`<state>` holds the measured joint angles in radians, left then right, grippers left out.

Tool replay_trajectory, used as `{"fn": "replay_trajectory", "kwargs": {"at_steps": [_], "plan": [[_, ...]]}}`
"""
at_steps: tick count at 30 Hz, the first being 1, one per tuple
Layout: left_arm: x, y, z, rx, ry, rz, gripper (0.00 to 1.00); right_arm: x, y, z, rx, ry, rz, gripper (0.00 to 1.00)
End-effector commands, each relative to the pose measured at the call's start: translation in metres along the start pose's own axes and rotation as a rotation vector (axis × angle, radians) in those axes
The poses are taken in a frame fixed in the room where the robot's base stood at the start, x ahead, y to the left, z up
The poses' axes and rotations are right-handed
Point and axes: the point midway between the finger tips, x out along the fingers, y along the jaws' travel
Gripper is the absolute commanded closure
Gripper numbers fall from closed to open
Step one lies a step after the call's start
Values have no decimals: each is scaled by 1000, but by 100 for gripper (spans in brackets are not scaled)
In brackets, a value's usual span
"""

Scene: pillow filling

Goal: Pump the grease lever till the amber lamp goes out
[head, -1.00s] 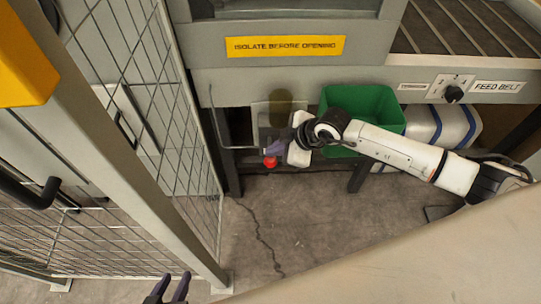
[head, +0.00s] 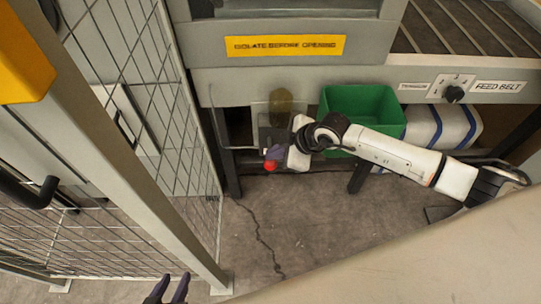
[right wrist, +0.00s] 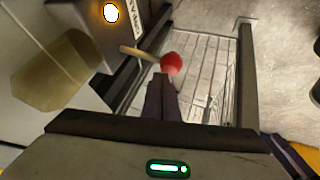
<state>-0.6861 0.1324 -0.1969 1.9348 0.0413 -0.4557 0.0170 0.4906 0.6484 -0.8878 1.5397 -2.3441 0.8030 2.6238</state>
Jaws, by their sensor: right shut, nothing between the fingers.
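The grease lever ends in a red knob (head: 270,166) low beside the machine. In the right wrist view its pale rod (right wrist: 137,52) runs from the dark pump housing to the knob (right wrist: 171,63). The amber lamp (right wrist: 110,12) on the housing glows bright in the right wrist view. My right gripper (head: 277,156) is shut and empty; its fingertips (right wrist: 162,80) are right at the knob. I cannot tell whether they touch it. My left gripper (head: 168,289) is open and empty at the bottom edge of the head view.
A yellowish reservoir (head: 281,101) stands above the pump. A green bin (head: 362,104) is just right of it, behind my right arm. A mesh guard (head: 160,120) stands on the left. The cracked floor (head: 280,225) in front is clear.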

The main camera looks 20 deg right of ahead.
Motion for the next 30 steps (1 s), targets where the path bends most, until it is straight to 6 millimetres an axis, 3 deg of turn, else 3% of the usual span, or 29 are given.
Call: {"fn": "replay_trajectory", "kwargs": {"at_steps": [30], "plan": [[4,0,5,0,-3,1,69,9,-6,8,0,-2,0,100]]}}
